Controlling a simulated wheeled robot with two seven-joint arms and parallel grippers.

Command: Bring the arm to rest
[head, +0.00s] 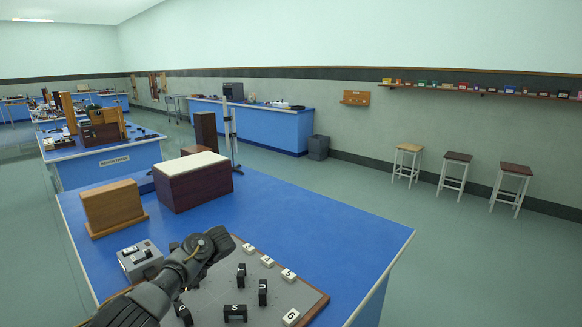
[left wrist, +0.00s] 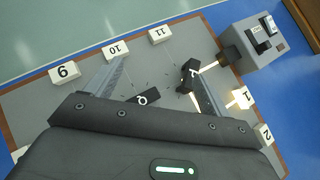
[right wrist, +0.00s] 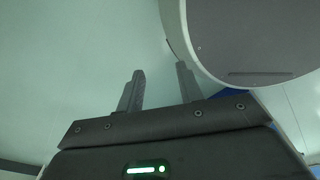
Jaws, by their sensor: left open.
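My left arm reaches in from the bottom left of the head view, over a grey board (head: 212,293) on the blue bench. In the left wrist view my left gripper (left wrist: 158,82) is open, its fingers wide apart above the board. A black block marked P (left wrist: 187,76) shows beside the right finger, and another black lettered block (left wrist: 143,98) shows between the fingers. I cannot tell the height above them. My right gripper (right wrist: 159,78) shows in the right wrist view with its fingers apart and nothing between them. It is outside the head view.
Black lettered blocks (head: 235,313) and white number blocks (head: 291,317) stand on the board. A grey box (head: 141,260) is beside the arm. A dark red box (head: 195,187) and a wooden block (head: 113,207) stand farther back. The bench's right side (head: 340,230) is clear.

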